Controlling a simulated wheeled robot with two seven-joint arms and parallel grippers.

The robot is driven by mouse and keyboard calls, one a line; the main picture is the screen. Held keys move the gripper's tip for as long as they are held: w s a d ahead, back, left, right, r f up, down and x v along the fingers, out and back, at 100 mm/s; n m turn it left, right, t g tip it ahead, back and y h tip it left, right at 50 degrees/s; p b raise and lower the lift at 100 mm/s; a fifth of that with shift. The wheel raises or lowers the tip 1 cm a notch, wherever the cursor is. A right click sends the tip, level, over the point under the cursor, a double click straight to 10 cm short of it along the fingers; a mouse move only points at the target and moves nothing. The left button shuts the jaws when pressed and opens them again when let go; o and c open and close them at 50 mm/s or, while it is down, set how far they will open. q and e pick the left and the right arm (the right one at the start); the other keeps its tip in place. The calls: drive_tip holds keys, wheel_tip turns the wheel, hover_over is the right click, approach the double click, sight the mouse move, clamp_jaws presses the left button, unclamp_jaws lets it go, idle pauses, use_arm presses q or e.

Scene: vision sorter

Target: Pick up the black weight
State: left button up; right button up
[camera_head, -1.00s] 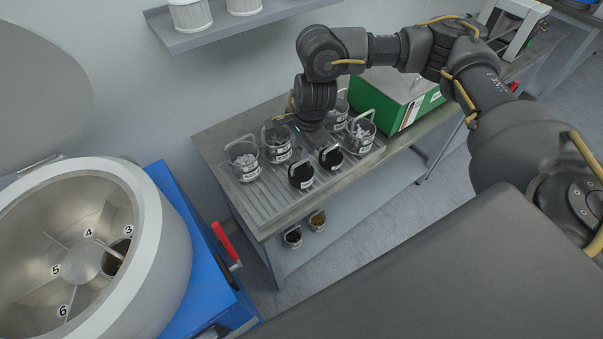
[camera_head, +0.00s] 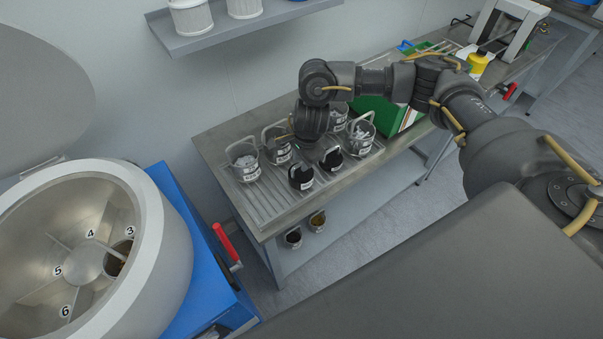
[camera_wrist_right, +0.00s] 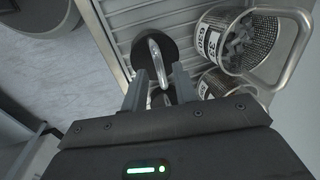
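Two black weights with labels stand on the ribbed tray (camera_head: 262,206) near the bench's front edge: a left one (camera_head: 300,177) and a right one (camera_head: 331,160). My right gripper (camera_wrist_right: 158,84) points down over this row, its fingers mostly hidden in the head view. In the right wrist view its two fingers are apart. A round black weight (camera_wrist_right: 142,50) with a silver loop handle lies just beyond the fingertips, and another dark weight partly shows between the fingers. I cannot tell whether the fingers touch a handle. My left gripper is not in view.
Wire-mesh baskets (camera_head: 243,162) with grey pieces stand close behind the weights; a labelled basket (camera_wrist_right: 222,40) is right beside the right finger. A green box (camera_head: 372,112) sits to the right. A centrifuge (camera_head: 160,240) with an open lid stands at left.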

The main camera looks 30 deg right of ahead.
sight(300, 164)
drive_tip(key=shift+w+f+p, duration=0.2)
drive_tip(key=shift+f, duration=0.7)
drive_tip(key=shift+w+f+p, duration=0.15)
drive_tip(key=shift+f, duration=0.7)
clamp_jaws()
drive_tip(key=shift+r, duration=0.1)
